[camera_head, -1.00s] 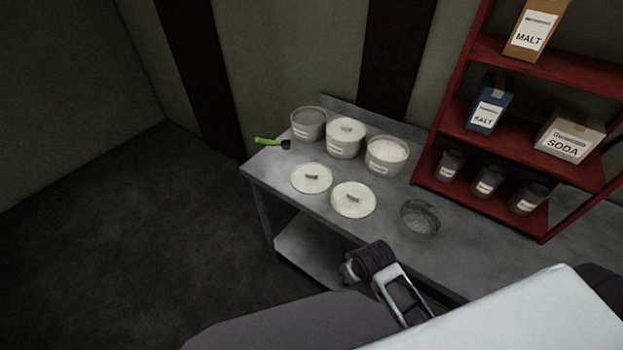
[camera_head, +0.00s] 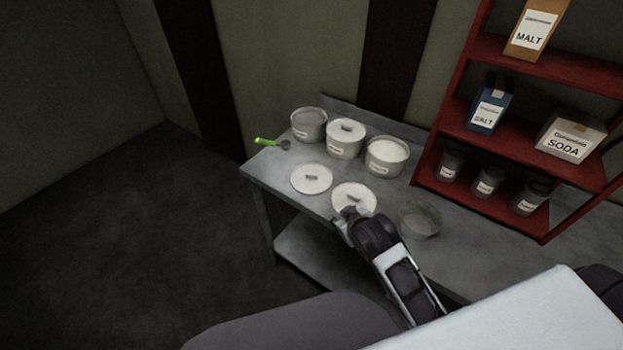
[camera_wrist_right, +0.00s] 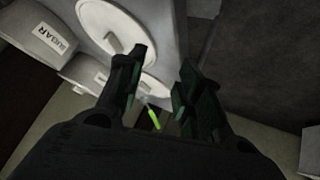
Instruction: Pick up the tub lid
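Two round white tub lids with small handles lie flat on the grey metal table (camera_head: 262,172). One lid (camera_head: 311,179) is at left; the other lid (camera_head: 346,191) is nearer my right gripper (camera_head: 350,214). The gripper is over this nearer lid's front edge and hides part of it; I cannot tell whether they touch. In the right wrist view my right gripper (camera_wrist_right: 161,62) has its fingers apart with nothing held between them. A lid (camera_wrist_right: 98,17) with its handle shows at the top, and another white lid (camera_wrist_right: 158,82) shows beyond the fingers. My left gripper is not in view.
Three tubs stand behind the lids: a grey-filled tub (camera_head: 309,126), a lidded tub (camera_head: 345,141) and a white-filled tub (camera_head: 385,157). A green-handled scoop (camera_head: 266,141) lies at the table's left end. A clear bowl (camera_head: 421,221) is right of the gripper. A red shelf (camera_head: 520,140) stands at right.

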